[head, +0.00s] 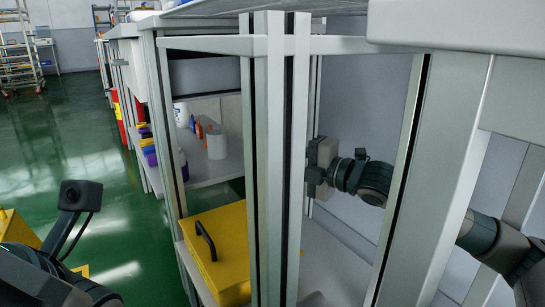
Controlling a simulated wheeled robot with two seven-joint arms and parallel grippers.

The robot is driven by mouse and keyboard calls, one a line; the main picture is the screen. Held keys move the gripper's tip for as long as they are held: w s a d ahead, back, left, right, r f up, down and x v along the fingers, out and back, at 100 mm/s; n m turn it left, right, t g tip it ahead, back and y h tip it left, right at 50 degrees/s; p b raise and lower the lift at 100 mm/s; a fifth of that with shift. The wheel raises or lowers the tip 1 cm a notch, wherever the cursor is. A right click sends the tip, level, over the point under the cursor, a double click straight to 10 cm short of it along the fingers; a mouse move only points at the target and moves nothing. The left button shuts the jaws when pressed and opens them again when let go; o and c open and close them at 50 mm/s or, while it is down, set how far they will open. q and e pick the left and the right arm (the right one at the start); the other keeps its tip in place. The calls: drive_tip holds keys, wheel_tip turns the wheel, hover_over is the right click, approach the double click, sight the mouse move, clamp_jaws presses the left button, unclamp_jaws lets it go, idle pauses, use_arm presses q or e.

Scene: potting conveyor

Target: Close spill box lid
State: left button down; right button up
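The yellow spill box (226,235) stands on the low shelf inside the grey metal frame. A black handle (206,241) is on its sloping yellow face. The post hides the box's right part, and I cannot tell from here whether the lid is fully down. My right gripper (311,170) is behind the posts, above and to the right of the box and apart from it. Its fingertips are hidden by the post. My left arm shows at the lower left with its wrist camera, outside the frame; its gripper fingers are not visible.
Grey upright posts (272,150) stand in front of the box and my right gripper. A middle shelf (215,171) above the box holds a white container (216,143) and several bottles. The green floor (75,130) on the left is mostly clear. A wheeled rack (20,60) stands far back.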

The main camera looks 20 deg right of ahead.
clamp_jaws()
idle(0.9)
drive_tip(key=c, duration=0.6)
unclamp_jaws()
drive_tip(key=shift+c, duration=0.2)
drive_tip(key=o, duration=0.6)
drive_tip(key=shift+o, duration=0.2)
